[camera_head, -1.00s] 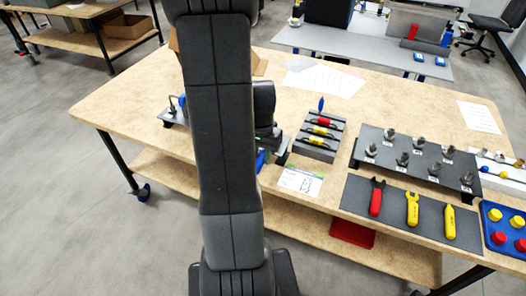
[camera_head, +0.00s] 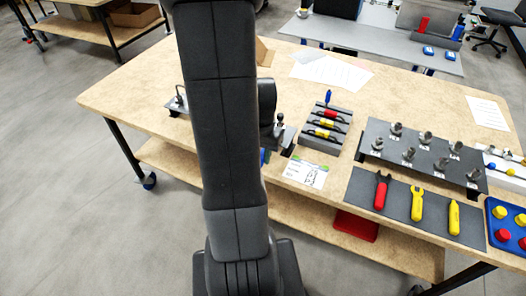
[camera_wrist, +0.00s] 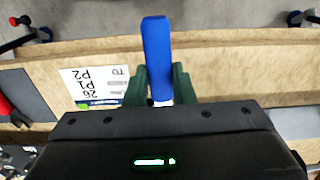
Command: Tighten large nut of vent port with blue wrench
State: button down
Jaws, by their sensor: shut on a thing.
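My gripper (camera_wrist: 160,82) shows in the wrist view with its green fingers shut on the blue wrench (camera_wrist: 157,50). The blue handle sticks out past the fingers over the front edge of the table; the wrench's head is hidden. In the head view my arm hides the gripper, and a small blue patch (camera_head: 264,157) beside the arm may be the wrench handle. Dark parts of the analyser assembly show right of my arm (camera_head: 281,133) and left of it (camera_head: 178,103). I cannot make out the vent port or its large nut.
A label card (camera_head: 305,172) lies near the table's front edge. A red tray (camera_head: 356,226) sits on the lower shelf.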

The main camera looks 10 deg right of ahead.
jog(key=shift+s+a+r+p, duration=0.45)
jog(key=shift+s+a+r, duration=0.15)
jog(key=shift+s+r, duration=0.25)
notch_tip(320, 180, up, 7)
jog(key=p, duration=0.5)
jog(key=shift+p, duration=0.35)
jog(key=shift+f, duration=0.15)
